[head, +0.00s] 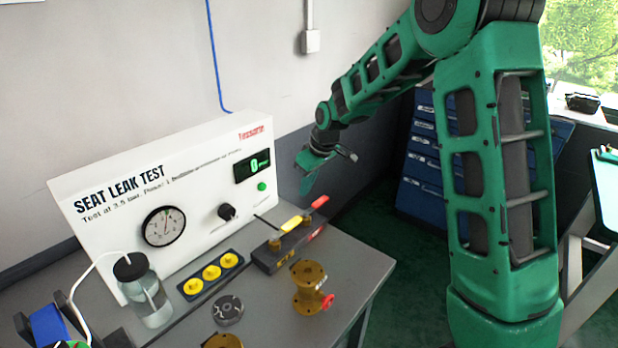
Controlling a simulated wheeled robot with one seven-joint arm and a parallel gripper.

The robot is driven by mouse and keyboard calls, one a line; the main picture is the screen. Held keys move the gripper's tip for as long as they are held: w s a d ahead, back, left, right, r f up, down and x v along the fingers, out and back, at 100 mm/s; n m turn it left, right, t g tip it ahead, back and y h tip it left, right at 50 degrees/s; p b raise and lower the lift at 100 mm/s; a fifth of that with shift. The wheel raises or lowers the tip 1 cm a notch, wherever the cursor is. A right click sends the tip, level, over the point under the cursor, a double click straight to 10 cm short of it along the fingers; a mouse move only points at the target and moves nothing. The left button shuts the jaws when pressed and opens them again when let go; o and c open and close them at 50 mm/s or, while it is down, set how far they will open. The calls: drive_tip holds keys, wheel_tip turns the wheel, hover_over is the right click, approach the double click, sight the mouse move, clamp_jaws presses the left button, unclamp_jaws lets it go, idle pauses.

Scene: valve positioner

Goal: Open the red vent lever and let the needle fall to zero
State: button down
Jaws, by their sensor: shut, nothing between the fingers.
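The red vent lever (318,203) is on the dark manifold block (268,258) on the bench, at the right end, beside a yellow lever (292,224). It slopes up to the right. The round gauge (163,226) is on the white panel at left; its thin needle is too small to read surely. A green digital display (254,165) on the panel appears to show 0. My gripper (310,188) is shut and empty.
The white seat leak test panel (110,225) stands along the back of the grey bench (345,262). A brass valve body (308,290) is in front of the block. A glass jar (150,300) with a tube and a tray of yellow discs (212,272) are at left. Blue drawers (422,165) stand behind.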

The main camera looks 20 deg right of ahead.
sight(315, 206)
drive_tip(key=shift+s+d+r, duration=0.1)
drive_tip(key=shift+s+d, duration=0.5)
drive_tip(key=shift+s, duration=0.25)
drive_tip(key=shift+s+d, duration=0.55)
drive_tip(key=shift+s, duration=0.25)
drive_tip(key=shift+d, duration=0.1)
